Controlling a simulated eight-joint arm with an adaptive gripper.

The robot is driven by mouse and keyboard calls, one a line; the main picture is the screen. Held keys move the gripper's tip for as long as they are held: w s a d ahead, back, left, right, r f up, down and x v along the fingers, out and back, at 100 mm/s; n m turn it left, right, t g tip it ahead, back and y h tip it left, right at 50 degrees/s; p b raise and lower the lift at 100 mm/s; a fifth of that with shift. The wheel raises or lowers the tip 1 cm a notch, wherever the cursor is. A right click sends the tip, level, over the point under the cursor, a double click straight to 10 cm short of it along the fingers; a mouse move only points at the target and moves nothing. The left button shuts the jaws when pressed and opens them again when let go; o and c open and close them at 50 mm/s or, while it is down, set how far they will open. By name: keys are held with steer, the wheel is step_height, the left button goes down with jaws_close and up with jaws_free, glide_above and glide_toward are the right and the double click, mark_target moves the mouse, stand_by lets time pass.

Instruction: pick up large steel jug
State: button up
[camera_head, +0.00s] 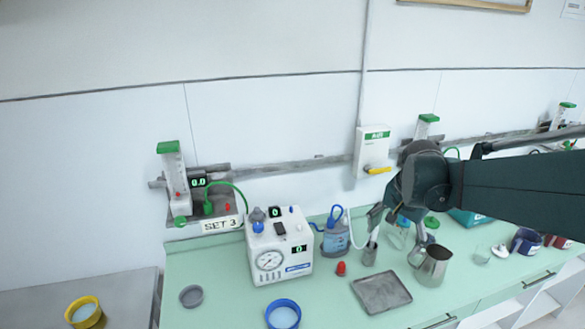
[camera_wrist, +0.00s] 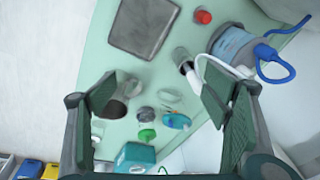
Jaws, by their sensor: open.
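The large steel jug (camera_head: 434,268) stands upright on the green counter in the head view, its open top facing up and its handle toward the left. My gripper (camera_head: 398,232) is open and empty, just above and to the left of the jug; one finger appears close to its rim or handle, but I cannot tell whether they touch. In the wrist view my gripper (camera_wrist: 160,95) has its fingers spread wide. The jug (camera_wrist: 129,86) shows there beside the left finger, which partly hides it.
A green-lidded container (camera_head: 431,223) is behind; a glass beaker (camera_head: 482,253) is right.

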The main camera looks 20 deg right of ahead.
steer(key=d+f+m+g+p, duration=0.1)
steer(key=d+m+p, duration=0.2)
steer(key=d, duration=0.6)
steer(key=m+g+y+p, duration=0.1)
steer(key=m+p, duration=0.3)
glide_toward(439, 251)
steer(key=s+a+f, duration=0.1)
steer(key=s+a, duration=0.1)
steer(key=a, duration=0.1)
step_height(439, 251, down, 6)
steer(key=shift+w+d+f, duration=0.1)
steer(key=shift+f, duration=0.6)
steer(key=shift+f+b, duration=0.35)
steer(key=shift+f, duration=0.95)
steer(key=shift+f, duration=2.6)
steer(key=shift+c, duration=0.3)
